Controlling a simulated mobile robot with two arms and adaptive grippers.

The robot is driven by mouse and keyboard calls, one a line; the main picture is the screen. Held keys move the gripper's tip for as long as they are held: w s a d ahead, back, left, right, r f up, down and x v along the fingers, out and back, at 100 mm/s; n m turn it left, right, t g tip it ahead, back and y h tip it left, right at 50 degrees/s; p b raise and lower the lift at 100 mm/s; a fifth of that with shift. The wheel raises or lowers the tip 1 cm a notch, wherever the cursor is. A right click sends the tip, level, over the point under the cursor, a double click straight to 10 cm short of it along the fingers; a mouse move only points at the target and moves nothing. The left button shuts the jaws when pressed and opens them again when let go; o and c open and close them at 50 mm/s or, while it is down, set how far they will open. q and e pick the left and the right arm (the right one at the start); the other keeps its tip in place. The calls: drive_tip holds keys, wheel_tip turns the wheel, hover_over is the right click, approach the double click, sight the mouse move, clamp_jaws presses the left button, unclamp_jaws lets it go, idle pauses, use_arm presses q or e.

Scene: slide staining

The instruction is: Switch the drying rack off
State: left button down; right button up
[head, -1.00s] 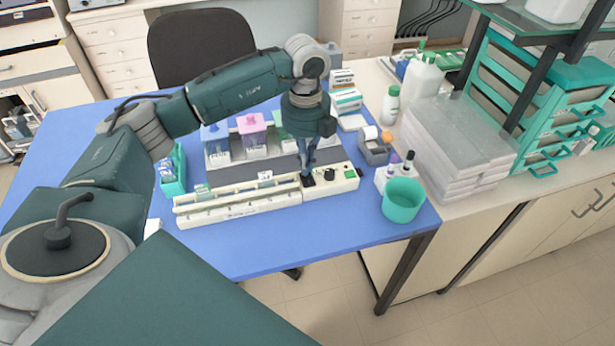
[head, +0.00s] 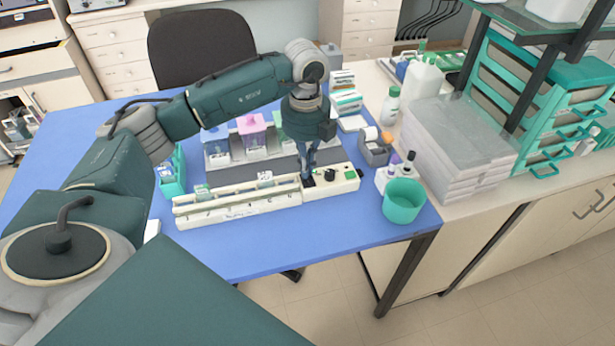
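The drying rack (head: 240,208) is a long cream unit lying across the blue table. Its control end on the right carries a dark switch (head: 309,181), a black knob (head: 330,174) and a green button (head: 350,175). My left gripper (head: 308,176) points down onto the control end, with its fingertips at the dark switch, left of the knob. The fingers look close together, but their gap is too small to make out. They partly hide the switch, and I cannot tell its position. My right gripper is not in view.
Staining jars with blue and pink lids (head: 252,125) stand behind the rack. A teal cup (head: 403,201) and a white bottle holder (head: 388,180) are to its right. A teal slide box (head: 172,175) stands at its left. The blue table front (head: 260,250) is clear.

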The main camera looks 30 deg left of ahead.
use_arm(q)
drive_tip(key=shift+r+p, duration=0.7)
drive_tip(key=shift+r, duration=0.25)
drive_tip(key=shift+r+p, duration=1.65)
drive_tip(key=shift+r, duration=0.8)
